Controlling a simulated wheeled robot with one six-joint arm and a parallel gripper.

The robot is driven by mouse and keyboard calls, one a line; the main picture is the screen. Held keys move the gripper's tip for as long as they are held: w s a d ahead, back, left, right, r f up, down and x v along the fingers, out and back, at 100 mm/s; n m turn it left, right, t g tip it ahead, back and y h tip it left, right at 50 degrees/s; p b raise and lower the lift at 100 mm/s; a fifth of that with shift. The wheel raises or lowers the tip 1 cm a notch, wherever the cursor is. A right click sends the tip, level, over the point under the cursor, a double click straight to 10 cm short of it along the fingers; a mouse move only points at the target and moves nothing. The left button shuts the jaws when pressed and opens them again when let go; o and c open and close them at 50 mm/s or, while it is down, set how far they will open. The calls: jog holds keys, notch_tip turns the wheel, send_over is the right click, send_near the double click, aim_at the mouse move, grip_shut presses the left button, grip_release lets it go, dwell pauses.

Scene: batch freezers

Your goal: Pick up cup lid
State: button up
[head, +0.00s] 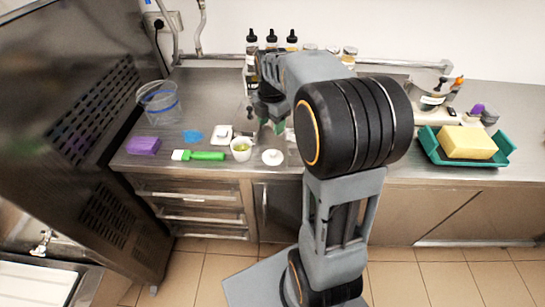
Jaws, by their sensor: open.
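A small round white lid (272,157) lies flat on the steel counter near its front edge. A white cup (241,153) with yellow-green contents stands upright just left of the lid, uncovered. My gripper (266,128) is above the counter behind the lid and cup, pointing down, open and apart from both. My arm hides part of the counter to the right of the lid.
A green-handled brush (199,156), purple sponge (143,146), blue cloth (193,137), white square item (221,133) and clear container (160,103) lie to the left. Several bottles (271,40) stand behind. A green tray (433,150) holds a yellow block (467,142) at right.

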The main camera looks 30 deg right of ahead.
jog(key=n, duration=0.1)
send_over(272, 152)
notch_tip(272, 152, down, 9)
jog(key=shift+s+f, duration=0.1)
jog(key=shift+d+f+p, duration=0.1)
jog(key=shift+f+p, duration=0.55)
jog(key=shift+f, duration=1.9)
jog(key=c, duration=1)
